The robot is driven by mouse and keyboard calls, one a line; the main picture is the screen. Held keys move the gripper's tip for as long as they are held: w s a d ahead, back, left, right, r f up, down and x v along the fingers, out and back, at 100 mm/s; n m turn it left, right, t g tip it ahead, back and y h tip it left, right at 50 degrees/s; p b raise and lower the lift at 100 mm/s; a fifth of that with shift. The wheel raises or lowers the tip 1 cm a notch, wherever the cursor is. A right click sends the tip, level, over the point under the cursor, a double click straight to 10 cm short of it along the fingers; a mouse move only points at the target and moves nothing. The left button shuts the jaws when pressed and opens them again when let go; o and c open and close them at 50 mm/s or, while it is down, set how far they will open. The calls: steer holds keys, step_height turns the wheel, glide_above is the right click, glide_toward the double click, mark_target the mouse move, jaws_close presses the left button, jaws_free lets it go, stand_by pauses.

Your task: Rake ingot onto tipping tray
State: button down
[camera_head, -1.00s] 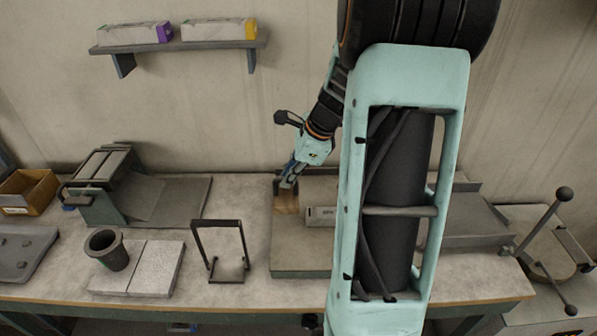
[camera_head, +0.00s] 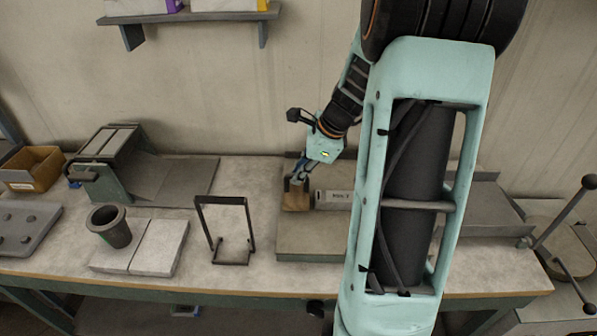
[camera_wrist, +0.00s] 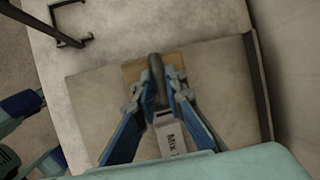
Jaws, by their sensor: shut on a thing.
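My gripper (camera_head: 297,178) is shut on the dark grey handle (camera_wrist: 156,68) of what looks like a rake. Its brown head (camera_head: 295,202) is low over the beige-grey plate (camera_head: 305,243), just left of the ingot; the wrist view shows a brown flat piece (camera_wrist: 133,70) behind the handle. The ingot (camera_head: 333,199) is a pale bar with dark lettering. It lies on the plate and also shows below the fingers in the wrist view (camera_wrist: 168,133). A grey tray (camera_head: 482,213), probably the tipping tray, is to the right. My arm hides the plate's right part.
A black wire stand (camera_head: 226,232) is left of the plate. A dark cup (camera_head: 110,226) on pale blocks, a grey ramp device (camera_head: 110,170) and a cardboard box (camera_head: 33,168) are further left. A lever device (camera_head: 565,245) is at far right. A wall runs behind.

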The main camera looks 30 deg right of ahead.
steer(key=shift+f+b, duration=0.55)
steer(key=shift+f, duration=0.4)
steer(key=shift+s+d+r, duration=0.1)
steer(key=shift+s+d, duration=0.15)
steer(key=shift+d, duration=0.25)
steer(key=shift+s+d+r, duration=0.1)
steer(key=shift+s+d, duration=0.15)
steer(key=shift+d, duration=0.2)
steer(key=shift+s+d+b, duration=0.2)
steer(key=shift+s+d, duration=1.25)
steer(key=shift+d, duration=1.15)
steer(key=shift+s+d+b, duration=0.2)
steer(key=shift+s+d, duration=1.25)
steer(key=shift+d, duration=1.2)
steer(key=shift+s+d+b, duration=0.2)
steer(key=shift+s+d, duration=1.25)
steer(key=shift+d, duration=1.15)
steer(key=shift+s+d+p, duration=1.55)
steer(key=shift+s+d, duration=0.9)
steer(key=shift+d, duration=1.95)
steer(key=shift+s+d+p, duration=1.5)
steer(key=shift+s+d, duration=0.9)
steer(key=shift+d, duration=2)
step_height(320, 180, up, 7)
steer(key=w+a+p, duration=0.1)
steer(key=a+p, duration=0.1)
steer(key=p, duration=0.2)
steer(key=shift+w+a, duration=0.2)
